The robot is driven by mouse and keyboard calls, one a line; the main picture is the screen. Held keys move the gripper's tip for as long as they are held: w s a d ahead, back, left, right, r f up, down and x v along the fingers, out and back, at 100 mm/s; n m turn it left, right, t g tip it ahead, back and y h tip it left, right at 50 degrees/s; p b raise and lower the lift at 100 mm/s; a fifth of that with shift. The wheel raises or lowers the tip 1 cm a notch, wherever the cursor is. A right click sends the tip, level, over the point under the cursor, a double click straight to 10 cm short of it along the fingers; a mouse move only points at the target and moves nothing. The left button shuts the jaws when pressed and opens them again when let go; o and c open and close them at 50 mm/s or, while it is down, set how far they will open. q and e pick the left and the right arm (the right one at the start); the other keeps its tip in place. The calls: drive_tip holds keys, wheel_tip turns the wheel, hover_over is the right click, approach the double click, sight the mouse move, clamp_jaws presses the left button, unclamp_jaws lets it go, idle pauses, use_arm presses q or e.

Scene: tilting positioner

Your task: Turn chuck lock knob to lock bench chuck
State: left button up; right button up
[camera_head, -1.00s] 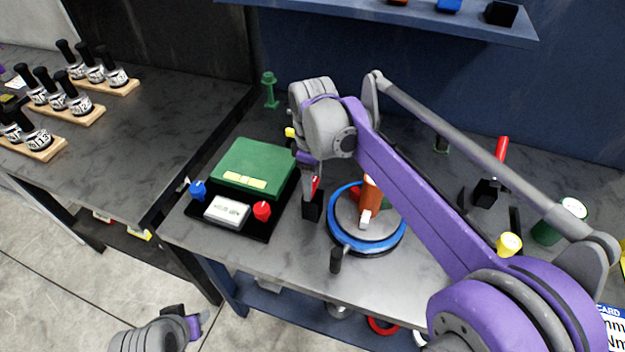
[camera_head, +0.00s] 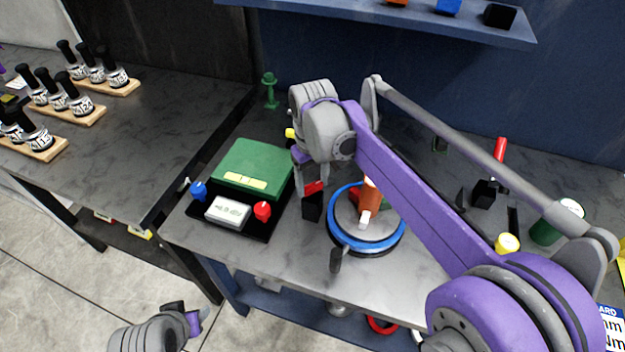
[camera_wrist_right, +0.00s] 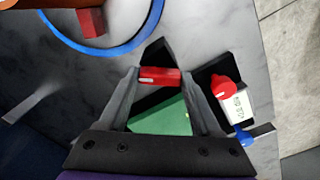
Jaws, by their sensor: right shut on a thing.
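The chuck lock knob is a small red bar (camera_head: 314,187) on a black block (camera_head: 312,207), just left of the bench chuck. The bench chuck is a round grey plate with a blue ring (camera_head: 344,238), and an orange part (camera_head: 370,193) stands on it. My right gripper (camera_head: 310,180) is shut on the red knob from above. In the right wrist view the knob (camera_wrist_right: 160,76) lies crosswise between the two fingertips of my right gripper (camera_wrist_right: 161,82). My left gripper (camera_head: 196,318) is low at the front, away from the bench, and its jaw opening is unclear.
A green box (camera_head: 245,168) with a white display (camera_head: 228,212), a blue knob (camera_head: 198,190) and a red knob (camera_head: 262,210) stands to the left. A black-gripped handle (camera_head: 336,260) sticks out in front of the chuck.

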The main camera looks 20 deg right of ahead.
sight(313, 185)
drive_tip(key=m, duration=0.5)
drive_tip(key=shift+m, duration=0.3)
drive_tip(key=shift+m+p, duration=0.3)
drive_tip(key=shift+m, duration=1.9)
drive_tip(key=o, duration=1.4)
wheel_tip(313, 185, up, 11)
drive_tip(key=shift+f+p, duration=0.1)
drive_tip(key=shift+p, duration=0.25)
